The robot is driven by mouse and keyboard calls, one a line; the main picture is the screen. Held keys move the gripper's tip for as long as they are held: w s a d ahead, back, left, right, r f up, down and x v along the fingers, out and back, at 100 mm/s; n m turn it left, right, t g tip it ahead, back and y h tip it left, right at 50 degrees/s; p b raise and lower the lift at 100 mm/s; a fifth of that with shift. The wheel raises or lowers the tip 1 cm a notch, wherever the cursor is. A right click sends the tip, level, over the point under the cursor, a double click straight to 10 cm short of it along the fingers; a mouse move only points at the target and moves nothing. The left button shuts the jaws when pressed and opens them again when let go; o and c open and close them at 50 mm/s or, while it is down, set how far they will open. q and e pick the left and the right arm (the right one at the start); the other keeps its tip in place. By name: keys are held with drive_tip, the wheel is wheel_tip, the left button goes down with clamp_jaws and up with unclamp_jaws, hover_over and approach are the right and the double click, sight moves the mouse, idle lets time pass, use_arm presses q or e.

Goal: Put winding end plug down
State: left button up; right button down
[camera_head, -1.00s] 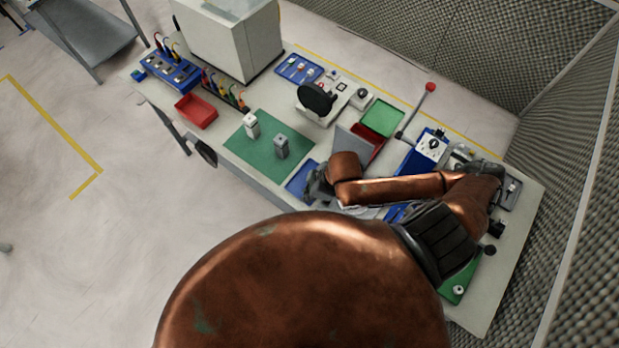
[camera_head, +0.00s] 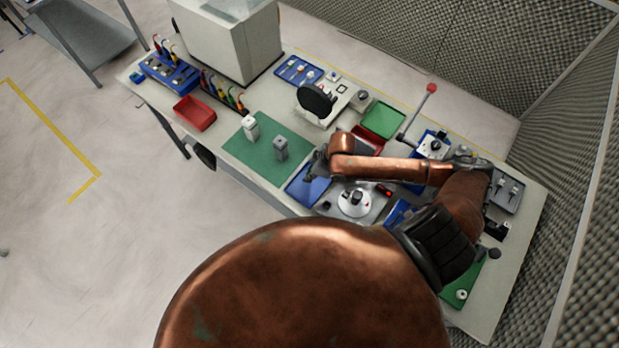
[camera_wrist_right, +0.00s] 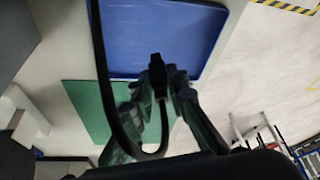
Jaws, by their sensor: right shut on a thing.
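My right gripper (camera_head: 316,168) is above the table by the far edge of the blue tray (camera_head: 305,188). In the right wrist view, the gripper (camera_wrist_right: 158,80) is shut on a small black plug, the winding end plug (camera_wrist_right: 157,65), with a black cable looping below it and up to the left. The plug is seen against the blue tray (camera_wrist_right: 205,25), which looks empty; I cannot tell how high above it the plug is. In the head view the plug is too small to make out. My left gripper is not in view.
A green mat (camera_head: 245,158) with two grey-white blocks (camera_head: 251,128) lies left of the gripper. A red bin (camera_head: 195,113) stands farther left. A black round-headed fixture (camera_head: 315,98) stands behind.

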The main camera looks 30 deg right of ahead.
drive_tip(key=shift+s+a+f, duration=0.1)
drive_tip(key=shift+s+f, duration=0.05)
drive_tip(key=shift+f, duration=1.15)
drive_tip(key=c, duration=1.9)
unclamp_jaws()
drive_tip(key=shift+f, duration=0.1)
drive_tip(key=v, duration=1.2)
